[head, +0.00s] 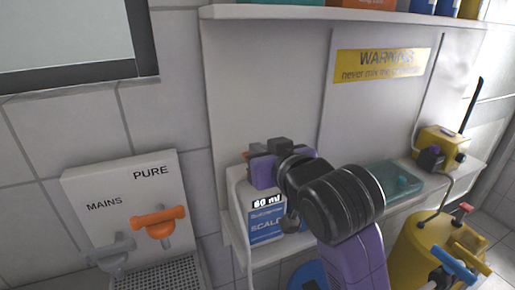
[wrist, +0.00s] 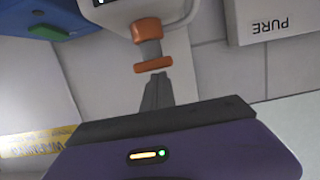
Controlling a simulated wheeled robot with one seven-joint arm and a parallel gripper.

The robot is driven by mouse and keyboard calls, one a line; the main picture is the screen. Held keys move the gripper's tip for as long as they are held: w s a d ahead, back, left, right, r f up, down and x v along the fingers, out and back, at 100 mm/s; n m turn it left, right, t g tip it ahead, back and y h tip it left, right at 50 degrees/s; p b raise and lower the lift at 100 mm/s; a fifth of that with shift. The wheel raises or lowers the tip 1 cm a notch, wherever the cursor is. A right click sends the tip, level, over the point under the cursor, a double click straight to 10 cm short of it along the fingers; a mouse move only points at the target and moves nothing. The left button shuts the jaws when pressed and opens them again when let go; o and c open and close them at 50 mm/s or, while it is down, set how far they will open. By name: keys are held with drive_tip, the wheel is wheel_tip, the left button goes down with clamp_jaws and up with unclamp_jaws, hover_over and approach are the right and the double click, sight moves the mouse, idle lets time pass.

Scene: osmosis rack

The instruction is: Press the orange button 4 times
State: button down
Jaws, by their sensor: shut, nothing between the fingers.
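The orange button (wrist: 153,65) shows in the wrist view as a short orange bar on a grey stem with an orange collar, on a white dispenser (wrist: 176,45). In the head view my arm hides the fingers and part of the dispenser.
At left, a white panel marked MAINS and PURE has a grey tap (head: 112,250) and an orange tap (head: 158,222) above a drain grate (head: 170,275). A teal tray (head: 392,180) and a yellow device (head: 440,146) are to the right. An upper shelf (head: 300,12) overhangs.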

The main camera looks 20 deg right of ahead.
drive_tip(key=shift+f, duration=0.15)
drive_tip(key=shift+f+b, duration=0.6)
drive_tip(key=shift+f, duration=0.85)
